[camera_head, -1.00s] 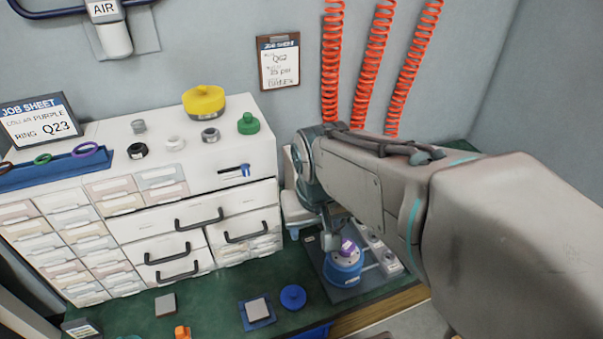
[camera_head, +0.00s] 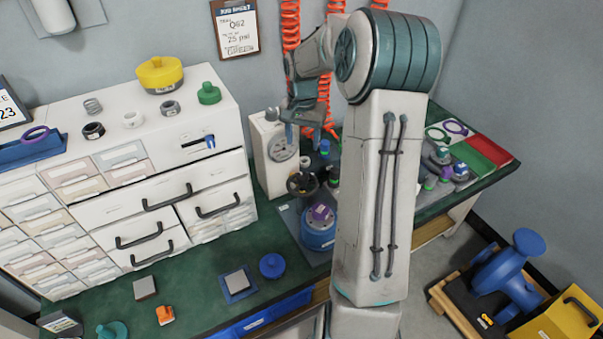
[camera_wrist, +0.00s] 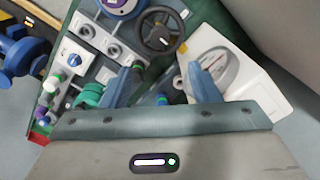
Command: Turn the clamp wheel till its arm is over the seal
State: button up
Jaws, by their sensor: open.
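The clamp wheel (camera_head: 302,184) is a dark handwheel on the bench, between the gauge box and the blue fixture (camera_head: 318,236). It also shows in the wrist view (camera_wrist: 160,30), beyond the fingertips. A purple seal (camera_head: 320,213) sits on top of the blue fixture. The wrist view cuts this fixture off at the top edge (camera_wrist: 118,6). I cannot make out the clamp's arm clearly in either view. My gripper (camera_head: 304,136) is open and empty, fingers pointing down, above and behind the wheel near the gauge box. The fingers stand apart in the wrist view (camera_wrist: 163,85).
The white gauge box (camera_head: 268,160) stands close by the fingers. A white drawer cabinet (camera_head: 150,190) is at left. Several fittings (camera_head: 438,165) and a red tray (camera_head: 484,154) lie on the bench right of my arm. The green bench front (camera_head: 190,275) is partly clear.

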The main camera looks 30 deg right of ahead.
aim_at(302, 175)
notch_tip(302, 175, down, 14)
jog(key=shift+r, duration=0.15)
dwell(0.4)
grip_shut()
